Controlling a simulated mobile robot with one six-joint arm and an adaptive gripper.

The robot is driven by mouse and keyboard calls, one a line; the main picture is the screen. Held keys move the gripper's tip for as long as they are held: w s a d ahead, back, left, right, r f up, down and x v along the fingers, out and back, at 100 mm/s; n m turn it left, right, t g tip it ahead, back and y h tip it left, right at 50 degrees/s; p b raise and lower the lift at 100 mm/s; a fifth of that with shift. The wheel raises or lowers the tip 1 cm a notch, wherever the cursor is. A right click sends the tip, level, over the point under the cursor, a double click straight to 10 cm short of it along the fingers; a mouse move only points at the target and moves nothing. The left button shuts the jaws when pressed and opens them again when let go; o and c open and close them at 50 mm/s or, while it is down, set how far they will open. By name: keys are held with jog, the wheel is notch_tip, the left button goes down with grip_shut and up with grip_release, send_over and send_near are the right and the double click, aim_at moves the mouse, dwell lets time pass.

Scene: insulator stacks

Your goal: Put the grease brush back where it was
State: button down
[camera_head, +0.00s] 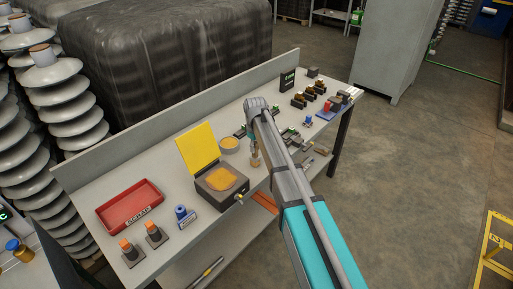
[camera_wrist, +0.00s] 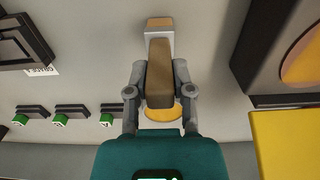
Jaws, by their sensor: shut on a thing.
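The grease brush (camera_wrist: 160,85) has a brown handle, a pale ferrule and a tan end in the wrist view. My gripper (camera_wrist: 160,68) is shut on its handle, one finger on each side. In the head view my gripper (camera_head: 254,150) is above the bench (camera_head: 165,177), near its front edge, and the brush (camera_head: 255,161) shows small below it. A round tin with orange-yellow contents (camera_head: 229,144) stands just left of the gripper; in the wrist view its yellow disc (camera_wrist: 163,114) is partly hidden behind the handle. I cannot tell whether the brush touches the bench.
A dark box with an orange patch (camera_head: 221,184) and raised yellow lid (camera_head: 198,147) stands left of the gripper. A red tray (camera_head: 130,206) lies farther left. Small dark blocks with green parts (camera_wrist: 69,111) sit nearby. My arm hides part of the bench's right half.

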jog(key=shift+f, duration=0.15)
jog(key=shift+c, duration=2.4)
grip_release()
jog(key=shift+r, duration=0.2)
notch_tip(320, 180, up, 12)
jog(key=p, duration=1.2)
jog(key=s+d+m, duration=1)
jog(key=s+d, duration=1.3)
jog(key=s, duration=0.2)
jog(key=shift+s+d, duration=0.25)
jog(key=shift+s, duration=0.1)
